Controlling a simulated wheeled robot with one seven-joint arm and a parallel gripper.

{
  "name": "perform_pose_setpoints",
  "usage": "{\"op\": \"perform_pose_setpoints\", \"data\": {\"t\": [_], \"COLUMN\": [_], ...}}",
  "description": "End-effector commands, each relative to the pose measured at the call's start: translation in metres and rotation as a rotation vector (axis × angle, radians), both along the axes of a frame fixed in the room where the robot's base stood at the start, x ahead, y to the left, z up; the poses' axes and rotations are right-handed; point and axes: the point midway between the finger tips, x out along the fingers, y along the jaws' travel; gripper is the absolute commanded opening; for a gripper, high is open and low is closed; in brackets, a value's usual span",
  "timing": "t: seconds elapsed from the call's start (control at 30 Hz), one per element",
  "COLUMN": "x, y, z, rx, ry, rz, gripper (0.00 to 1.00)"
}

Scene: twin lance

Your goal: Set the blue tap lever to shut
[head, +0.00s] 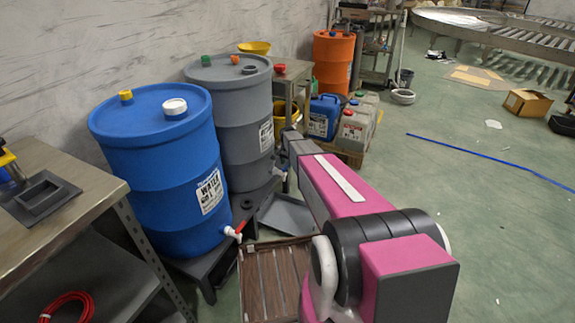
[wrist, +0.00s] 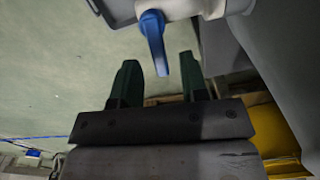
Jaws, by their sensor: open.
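The blue tap lever (wrist: 154,38) shows at the top middle of the wrist view. It is fixed to a white tap body (wrist: 190,8) and points down the picture, roughly crosswise to that body. My gripper (wrist: 159,70) is open, with a dark green finger on either side of the lever's free end in the picture. I see no clear contact between fingers and lever. In the head view my arm reaches toward the grey drum (head: 238,110), and its far end hides most of that drum's tap area. The lever is not clear there.
A blue drum (head: 160,170) with a red-levered tap (head: 240,229) stands left of the grey drum. A steel table (head: 90,185) is at far left. A brown slatted pallet (head: 270,275) lies in front. Jerrycans (head: 355,128) stand beyond my arm. Open green floor (head: 480,200) is right.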

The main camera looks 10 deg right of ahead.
Motion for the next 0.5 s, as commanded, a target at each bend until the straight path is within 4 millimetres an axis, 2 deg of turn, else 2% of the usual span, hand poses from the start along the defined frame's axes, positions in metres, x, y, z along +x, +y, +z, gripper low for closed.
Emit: {"op": "perform_pose_setpoints", "data": {"t": [0.13, 0.43, 0.5], "x": [0.0004, 0.0000, 0.0000], "y": [0.0000, 0.0000, 0.0000], "z": [-0.0085, -0.0099, -0.0099], "rx": [0.000, 0.000, 0.000], "ry": [0.000, -0.001, -0.001], "rz": [0.000, 0.000, 0.000], "gripper": [0.40, 0.40, 0.18]}}
